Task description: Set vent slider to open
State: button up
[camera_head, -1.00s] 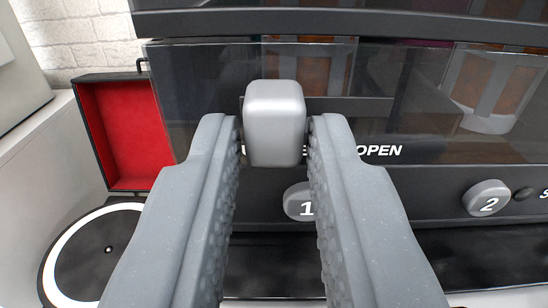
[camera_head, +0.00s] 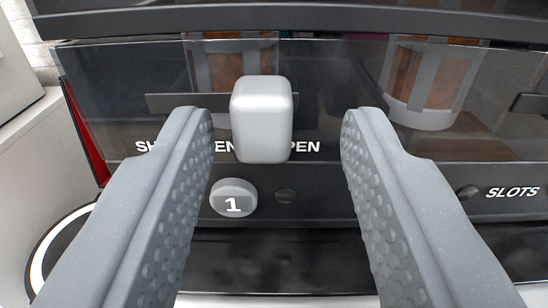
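The vent slider's knob (camera_head: 262,120) is a light grey rounded block in the middle of the camera view. It stands out in front of a dark horizontal track (camera_head: 188,103) on the glossy panel. The knob hides part of the lettering below the track and overlaps the first letter of the "OPEN" label (camera_head: 303,147). Whether it is at the end of its track cannot be told. My gripper (camera_head: 276,120) is open, one finger on each side of the knob. Clear gaps show on both sides, wider on the right.
A round grey button marked 1 (camera_head: 233,198) sits below the slider. A "SLOTS" label (camera_head: 512,191) is at the right. A copper-coloured jar (camera_head: 432,78) shows behind the glass panel. A red-lined case (camera_head: 85,135) is partly visible at the left edge.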

jog(key=s+d+b, duration=0.1)
jog(key=s, duration=1.2)
jog(key=shift+s, duration=0.35)
jog(key=shift+f, duration=0.1)
